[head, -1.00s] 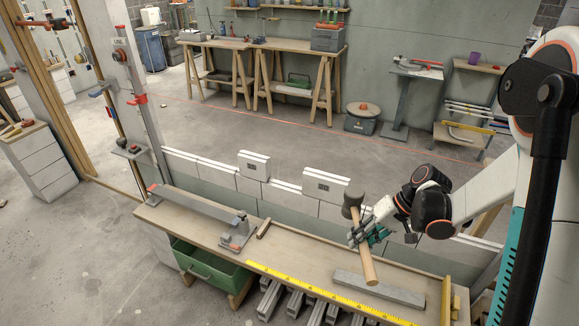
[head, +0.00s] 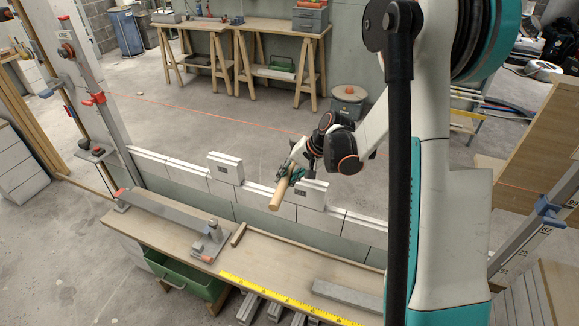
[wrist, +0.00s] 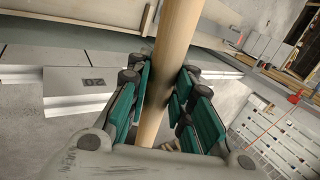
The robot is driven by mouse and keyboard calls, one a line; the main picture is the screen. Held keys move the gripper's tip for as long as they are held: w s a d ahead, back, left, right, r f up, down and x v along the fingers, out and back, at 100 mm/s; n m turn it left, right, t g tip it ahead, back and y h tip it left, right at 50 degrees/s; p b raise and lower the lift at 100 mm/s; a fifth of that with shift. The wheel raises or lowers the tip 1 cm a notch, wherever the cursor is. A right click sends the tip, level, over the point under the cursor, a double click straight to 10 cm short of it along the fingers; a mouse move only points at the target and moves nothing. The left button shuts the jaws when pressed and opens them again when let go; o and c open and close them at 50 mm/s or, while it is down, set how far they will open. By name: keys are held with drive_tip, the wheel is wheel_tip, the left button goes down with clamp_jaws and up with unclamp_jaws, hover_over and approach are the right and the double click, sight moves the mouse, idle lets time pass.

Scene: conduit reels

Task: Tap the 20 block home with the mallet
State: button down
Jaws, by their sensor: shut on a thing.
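My gripper (head: 289,174) is shut on the wooden handle of the mallet (head: 275,196). In the wrist view the handle (wrist: 173,40) runs between the green finger pads (wrist: 160,100). The mallet's head cannot be made out in either view now. The 20 block (head: 313,196) is a pale block standing higher than the wall course, just right of the gripper in the head view. In the wrist view the 20 block (wrist: 65,102) is left of the fingers, its number upside down. I see no contact between mallet and block.
Another raised pale block (head: 225,168) stands farther left on the low wall (head: 170,167). A workbench (head: 270,255) with a metal clamp fixture (head: 208,243), a yellow rule (head: 280,297) and a grey bar (head: 345,296) lies in front. An upright post (head: 95,95) stands at the left.

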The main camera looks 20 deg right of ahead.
drive_tip(key=shift+w+d+r+m+t, duration=0.35)
drive_tip(key=shift+w+d+m, duration=0.15)
drive_tip(key=shift+d+m, duration=0.1)
drive_tip(key=shift+f, duration=0.2)
wheel_tip(320, 180, down, 6)
drive_tip(key=b, duration=0.3)
drive_tip(key=shift+b, duration=0.35)
drive_tip(key=shift+s+a+r, duration=0.1)
wheel_tip(320, 180, down, 5)
drive_tip(key=b, duration=0.5)
drive_tip(key=shift+r+p, duration=1.7)
drive_tip(key=shift+r, duration=0.6)
drive_tip(key=shift+f, duration=0.1)
